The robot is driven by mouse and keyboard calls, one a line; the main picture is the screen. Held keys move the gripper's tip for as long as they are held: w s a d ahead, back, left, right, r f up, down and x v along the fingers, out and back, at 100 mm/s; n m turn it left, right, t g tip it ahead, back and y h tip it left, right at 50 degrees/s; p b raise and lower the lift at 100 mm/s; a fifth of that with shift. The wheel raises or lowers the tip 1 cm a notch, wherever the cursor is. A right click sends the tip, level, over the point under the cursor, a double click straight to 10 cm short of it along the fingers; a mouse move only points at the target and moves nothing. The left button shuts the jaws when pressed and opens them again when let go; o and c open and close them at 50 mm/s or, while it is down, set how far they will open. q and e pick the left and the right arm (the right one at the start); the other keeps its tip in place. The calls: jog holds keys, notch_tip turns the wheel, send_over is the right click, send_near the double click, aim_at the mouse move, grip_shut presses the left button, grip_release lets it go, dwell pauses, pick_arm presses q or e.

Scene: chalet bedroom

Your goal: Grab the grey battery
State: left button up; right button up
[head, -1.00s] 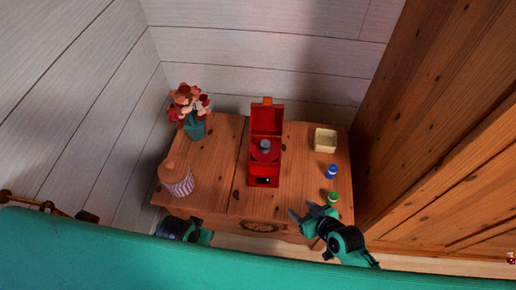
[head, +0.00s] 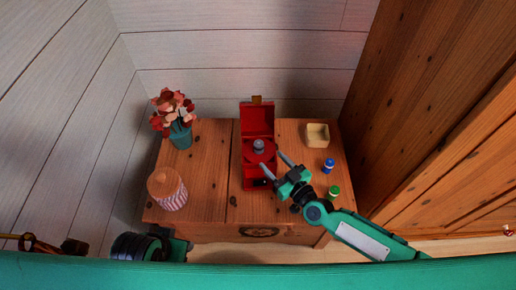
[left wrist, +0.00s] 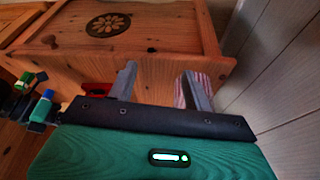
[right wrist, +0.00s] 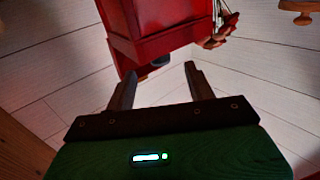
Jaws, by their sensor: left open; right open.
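The grey battery (head: 258,146) stands upright in the open red box (head: 248,183) on the wooden chest, in the head view. My right gripper (head: 274,166) is open and empty, with its fingertips at the right side of the red box, just in front and to the right of the battery. In the right wrist view the red box (right wrist: 165,25) fills the top, beyond the open fingers (right wrist: 160,76); I cannot tell the battery for sure there. My left gripper (head: 182,246) is low at the front left of the chest, open and empty in the left wrist view (left wrist: 160,85).
A wooden wall (head: 440,110) rises at right.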

aim_at(262, 149)
jog(key=x, duration=0.3)
jog(key=shift+w+a, duration=0.25)
jog(key=x, duration=0.2)
jog(key=b+x, duration=0.1)
jog(key=x, duration=0.2)
jog(key=shift+d+r, duration=0.1)
jog(key=shift+r, duration=0.1)
pick_arm(q)
jog(key=shift+w+d+t+h, duration=0.3)
jog(key=shift+w+d+t, duration=0.35)
jog(key=shift+d, duration=0.2)
pick_arm(e)
jog(key=shift+c, duration=0.2)
jog(key=c, duration=1)
